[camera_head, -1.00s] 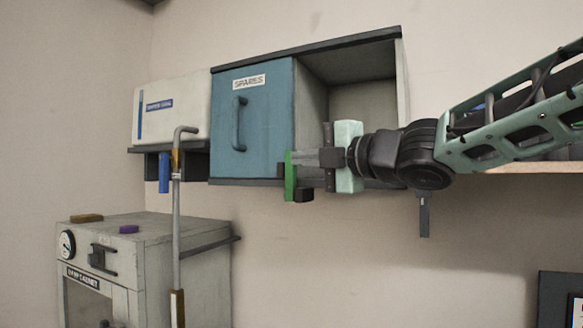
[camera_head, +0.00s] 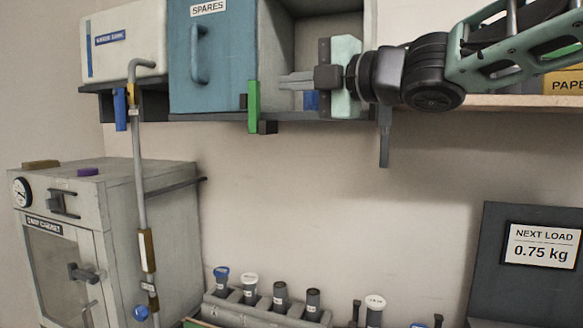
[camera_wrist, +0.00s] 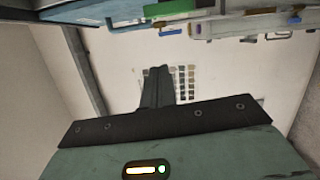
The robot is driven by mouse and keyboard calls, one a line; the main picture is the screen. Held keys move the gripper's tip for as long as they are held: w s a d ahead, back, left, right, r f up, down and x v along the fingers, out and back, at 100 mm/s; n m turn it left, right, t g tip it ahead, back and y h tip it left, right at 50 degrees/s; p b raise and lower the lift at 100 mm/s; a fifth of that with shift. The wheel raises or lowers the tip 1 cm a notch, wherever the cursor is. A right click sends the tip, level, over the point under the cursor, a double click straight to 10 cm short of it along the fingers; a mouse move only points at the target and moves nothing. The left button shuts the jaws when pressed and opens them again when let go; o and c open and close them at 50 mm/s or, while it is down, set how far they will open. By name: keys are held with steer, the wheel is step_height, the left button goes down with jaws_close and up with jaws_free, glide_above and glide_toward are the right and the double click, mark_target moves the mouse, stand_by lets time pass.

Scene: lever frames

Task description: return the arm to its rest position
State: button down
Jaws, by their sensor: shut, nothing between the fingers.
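My arm reaches in from the right in the head view. My gripper (camera_head: 283,81) points left, its grey fingers together and empty, in front of the open right part of the SPARES cabinet (camera_head: 310,46). A green upright tab (camera_head: 254,106) with a black block (camera_head: 267,127) stands at the cabinet's lower edge, just left of the fingertips and apart from them. In the wrist view the dark fingers (camera_wrist: 157,87) are together with nothing between them. A green piece (camera_wrist: 168,8) shows at that view's top edge.
The blue door (camera_head: 212,65) covers the cabinet's left part. Below stand a grey oven-like cabinet (camera_head: 65,235), a bent pipe (camera_head: 138,170) and a rack of capped vials (camera_head: 265,308). A shelf (camera_head: 500,101) runs behind my arm. A sign (camera_head: 541,246) reads 0.75 kg.

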steer(key=s+d+f+m+g+h+b, duration=0.1)
steer(key=s+d+f+m+h, duration=0.15)
steer(key=f+m, duration=0.45)
steer(key=s+d+f+m+h, duration=0.1)
steer(key=s+f+m+h, duration=0.2)
steer(key=f, duration=0.8)
steer(key=s+d+f+m+g+h+b, duration=0.15)
steer(key=f+m+h, duration=0.3)
steer(key=f, duration=0.45)
steer(key=s+d+f+m+g+h, duration=0.2)
steer(key=s+d+f+m+g, duration=0.2)
steer(key=s+f, duration=0.4)
steer(key=s+d+f+m+g+h, duration=0.2)
steer(key=s+f, duration=0.6)
steer(key=s, duration=0.5)
steer(key=shift+s+d+m+g, duration=0.25)
steer(key=shift+d+m+g, duration=0.6)
steer(key=shift+d, duration=0.35)
